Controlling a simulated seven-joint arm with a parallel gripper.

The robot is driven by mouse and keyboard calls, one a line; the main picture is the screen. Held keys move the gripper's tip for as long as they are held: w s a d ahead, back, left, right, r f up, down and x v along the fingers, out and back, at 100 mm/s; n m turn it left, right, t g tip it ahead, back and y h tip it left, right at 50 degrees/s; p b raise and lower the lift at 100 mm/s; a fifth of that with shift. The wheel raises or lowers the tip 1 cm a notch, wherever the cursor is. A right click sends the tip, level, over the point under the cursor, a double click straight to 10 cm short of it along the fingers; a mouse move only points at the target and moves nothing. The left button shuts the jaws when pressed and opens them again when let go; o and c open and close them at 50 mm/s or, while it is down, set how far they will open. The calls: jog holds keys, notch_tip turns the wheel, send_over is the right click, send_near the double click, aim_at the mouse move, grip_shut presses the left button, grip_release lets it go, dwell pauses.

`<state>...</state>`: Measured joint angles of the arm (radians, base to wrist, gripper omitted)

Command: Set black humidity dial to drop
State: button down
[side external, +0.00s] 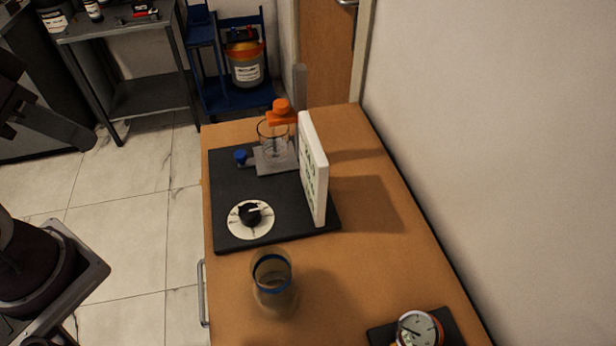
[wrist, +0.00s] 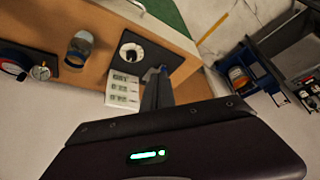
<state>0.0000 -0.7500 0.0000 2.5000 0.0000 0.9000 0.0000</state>
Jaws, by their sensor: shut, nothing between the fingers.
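The black humidity dial (side external: 250,216) is a black knob on a round white face with dark marks, set on a black base plate (side external: 225,188). The dial also shows in the wrist view (wrist: 132,52). The marks are too small to read, so I cannot tell its setting. A white panel (side external: 314,172) with dark print stands upright beside it; it also shows in the wrist view (wrist: 122,88). My gripper (wrist: 157,76) is shut and empty. In the wrist view its fingers appear below and right of the dial, apart from the knob.
A clear vessel with an orange top (side external: 276,138) and a blue knob (side external: 240,156) share the base plate. A glass jar with a blue band (side external: 272,280) stands in front of it. A round gauge (side external: 418,328) sits at bottom right. The wooden table (side external: 385,240) is clear right of the panel.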

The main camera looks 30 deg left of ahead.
jog(key=c, duration=2)
grip_release()
jog(key=o, duration=0.4)
jog(key=shift+w+m, duration=0.3)
jog(key=shift+w, duration=0.1)
jog(key=o, duration=0.7)
jog(key=w+m, duration=0.1)
jog(key=w, duration=0.1)
jog(key=w+d+f+m+g, duration=0.1)
jog(key=m, duration=0.1)
jog(key=w+f+m+g, duration=0.1)
jog(key=w, duration=0.1)
jog(key=shift+w+d+f+m, duration=0.2)
jog(key=shift+w+d+m, duration=0.1)
jog(key=shift+d+m, duration=0.1)
jog(key=shift+c, duration=0.2)
jog(key=m+g, duration=0.3)
jog(key=m, duration=0.8)
send_over(249, 211)
notch_tip(249, 211, down, 14)
jog(key=shift+a+f, duration=0.15)
jog(key=shift+f, duration=0.05)
jog(key=shift+g, duration=0.3)
notch_tip(249, 211, down, 7)
jog(key=shift+r, duration=0.15)
jog(key=shift+f, duration=0.45)
